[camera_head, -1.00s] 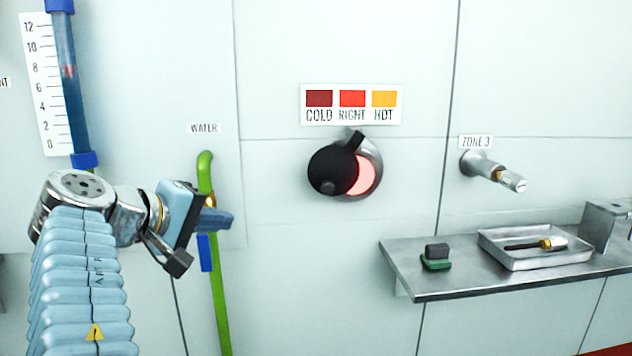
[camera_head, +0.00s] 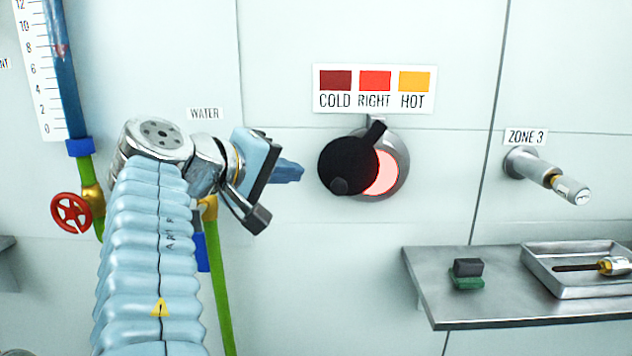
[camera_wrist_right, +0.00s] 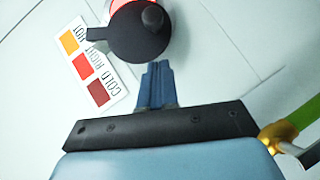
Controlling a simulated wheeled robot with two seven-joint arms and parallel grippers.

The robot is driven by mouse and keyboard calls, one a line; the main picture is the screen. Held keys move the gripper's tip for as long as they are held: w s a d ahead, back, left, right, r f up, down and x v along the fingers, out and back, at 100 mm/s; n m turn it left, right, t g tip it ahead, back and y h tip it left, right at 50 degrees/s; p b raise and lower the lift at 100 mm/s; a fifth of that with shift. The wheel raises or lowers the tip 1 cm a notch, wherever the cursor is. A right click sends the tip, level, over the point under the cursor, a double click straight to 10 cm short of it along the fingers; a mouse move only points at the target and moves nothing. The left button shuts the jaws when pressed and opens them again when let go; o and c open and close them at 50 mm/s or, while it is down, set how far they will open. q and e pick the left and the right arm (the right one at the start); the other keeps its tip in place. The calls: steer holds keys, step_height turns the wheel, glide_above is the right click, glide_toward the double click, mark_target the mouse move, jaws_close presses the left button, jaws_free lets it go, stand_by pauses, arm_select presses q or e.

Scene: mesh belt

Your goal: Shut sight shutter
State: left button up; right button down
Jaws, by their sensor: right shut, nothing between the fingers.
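The sight shutter (camera_head: 347,165) is a round black disc with a small knob at its lower left and a pivot arm at its upper right. It partly covers the sight glass (camera_head: 384,174), which glows pinkish red on the right side inside a grey metal ring. My right gripper (camera_head: 300,172) is shut and empty, just left of the shutter with a small gap in the picture. In the right wrist view the shutter (camera_wrist_right: 137,36) lies just beyond the closed fingertips (camera_wrist_right: 157,66), its knob at its upper right. My left gripper is not in view.
A colour card (camera_head: 374,89) reading COLD, RIGHT, HOT is above the sight. To the right are a ZONE 3 fitting (camera_head: 545,175) and a metal shelf (camera_head: 480,305) with a tray (camera_head: 545,270) and a dark green-based block (camera_head: 467,272). A red valve wheel (camera_head: 70,212) and green pipe (camera_head: 217,290) are left.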

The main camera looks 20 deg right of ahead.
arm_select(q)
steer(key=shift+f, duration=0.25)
arm_select(e)
steer(key=d, duration=0.1)
steer(key=d+f, duration=0.1)
steer(key=d, duration=0.1)
steer(key=d+f, duration=0.1)
steer(key=shift+d+f, duration=0.1)
steer(key=shift+d, duration=0.1)
arm_select(q)
steer(key=shift+b, duration=0.35)
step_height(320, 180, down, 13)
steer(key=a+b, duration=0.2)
steer(key=b, duration=1.1)
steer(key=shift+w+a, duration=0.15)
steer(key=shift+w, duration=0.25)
arm_select(e)
steer(key=s+d+f+n+t+h, duration=0.1)
steer(key=s+d+f+n+h, duration=0.1)
steer(key=d, duration=0.4)
steer(key=shift+d+f+n+h, duration=0.15)
steer(key=shift+f+n+h, duration=0.75)
steer(key=shift+f, duration=0.5)
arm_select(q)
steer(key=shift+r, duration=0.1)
arm_select(e)
steer(key=shift+w, duration=0.1)
